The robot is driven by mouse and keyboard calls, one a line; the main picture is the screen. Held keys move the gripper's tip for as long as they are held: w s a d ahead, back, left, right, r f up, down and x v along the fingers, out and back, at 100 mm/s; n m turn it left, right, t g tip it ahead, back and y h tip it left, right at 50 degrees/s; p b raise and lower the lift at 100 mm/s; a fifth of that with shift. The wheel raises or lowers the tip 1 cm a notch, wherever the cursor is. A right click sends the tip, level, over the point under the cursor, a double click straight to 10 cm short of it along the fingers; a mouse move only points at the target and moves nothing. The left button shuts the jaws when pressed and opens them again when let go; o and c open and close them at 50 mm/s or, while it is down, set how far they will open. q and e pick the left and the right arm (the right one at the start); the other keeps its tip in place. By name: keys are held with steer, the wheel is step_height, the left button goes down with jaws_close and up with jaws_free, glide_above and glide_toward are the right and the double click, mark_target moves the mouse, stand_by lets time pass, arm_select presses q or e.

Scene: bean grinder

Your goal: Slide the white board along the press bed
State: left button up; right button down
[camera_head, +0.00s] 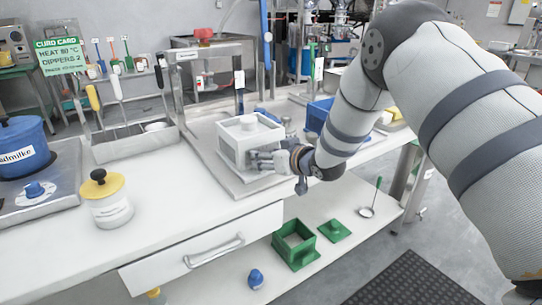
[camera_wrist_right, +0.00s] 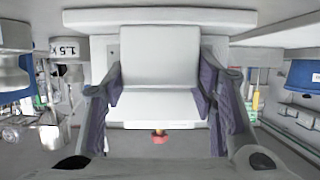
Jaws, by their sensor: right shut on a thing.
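A white box (camera_head: 251,141) with a round raised piece on top stands on the pale grey press bed (camera_head: 239,184). I cannot pick out a separate flat white board in the head view. My right gripper (camera_head: 257,160) is low at the box's front right side, with its fingers against it. In the right wrist view a pale block (camera_wrist_right: 160,58) fills the space between the two dark-padded fingers of my right gripper (camera_wrist_right: 158,105). The gripper is shut on it. The far side of the box is hidden. My left gripper is not in view.
A blue bin (camera_head: 318,115) is to the right. The white counter (camera_head: 170,195) in front is largely clear. A green box (camera_head: 294,243) sits on the lower shelf.

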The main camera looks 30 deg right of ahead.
steer(key=shift+f, duration=0.1)
steer(key=c, duration=0.6)
jaws_free()
steer(key=shift+w, duration=0.1)
steer(key=a+v, duration=0.1)
steer(key=v, duration=1.1)
steer(key=shift+d, duration=0.4)
